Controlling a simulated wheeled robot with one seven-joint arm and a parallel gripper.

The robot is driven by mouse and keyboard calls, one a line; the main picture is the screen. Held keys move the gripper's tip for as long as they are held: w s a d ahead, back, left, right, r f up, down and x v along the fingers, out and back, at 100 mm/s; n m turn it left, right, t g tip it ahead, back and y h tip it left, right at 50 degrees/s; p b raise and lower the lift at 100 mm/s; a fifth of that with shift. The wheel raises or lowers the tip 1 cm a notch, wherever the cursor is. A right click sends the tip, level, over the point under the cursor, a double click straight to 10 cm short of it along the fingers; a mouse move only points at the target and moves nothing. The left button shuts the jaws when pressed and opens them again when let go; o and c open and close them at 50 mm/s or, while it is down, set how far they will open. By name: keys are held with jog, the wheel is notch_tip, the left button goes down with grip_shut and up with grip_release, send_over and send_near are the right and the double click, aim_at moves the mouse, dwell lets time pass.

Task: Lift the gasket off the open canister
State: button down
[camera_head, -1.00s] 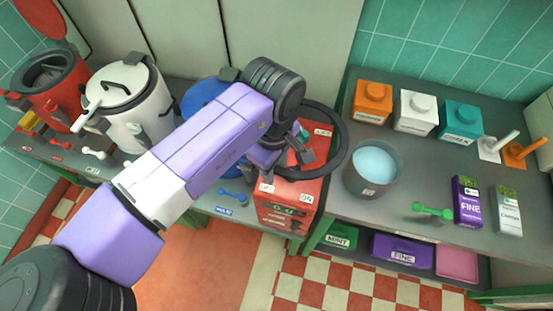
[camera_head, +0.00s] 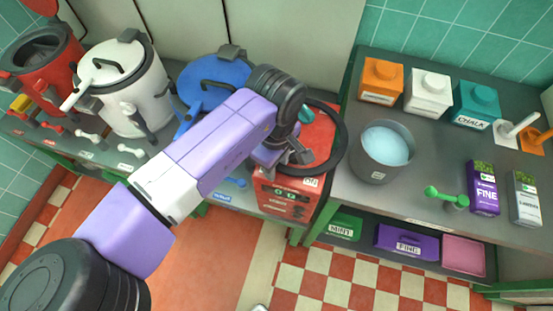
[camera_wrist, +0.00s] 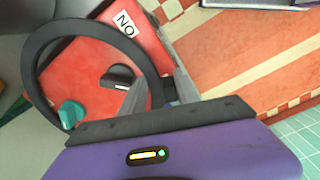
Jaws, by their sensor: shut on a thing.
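The gasket is a black ring (camera_head: 341,148), held in my gripper (camera_head: 297,157) over the red box with dials. In the wrist view the ring (camera_wrist: 38,55) fills the left side, and my gripper (camera_wrist: 160,92) is shut on its near edge. The open canister (camera_head: 45,62) is red and stands at the far left of the head view with its lid raised. The gasket is well apart from it. The arm hides part of the counter between them.
The red box (camera_head: 288,197) has a teal knob (camera_wrist: 72,113) and a black knob (camera_wrist: 118,77). A white canister (camera_head: 128,92) and a blue-lidded one (camera_head: 215,75) are closed. A grey pot (camera_head: 366,168) of pale blue contents stands right of the ring.

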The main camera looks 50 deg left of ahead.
jog(key=shift+f, duration=0.15)
jog(key=c, duration=0.8)
grip_release()
notch_tip(320, 180, up, 8)
jog(key=shift+s+f+b, duration=0.1)
jog(key=shift+b, duration=0.45)
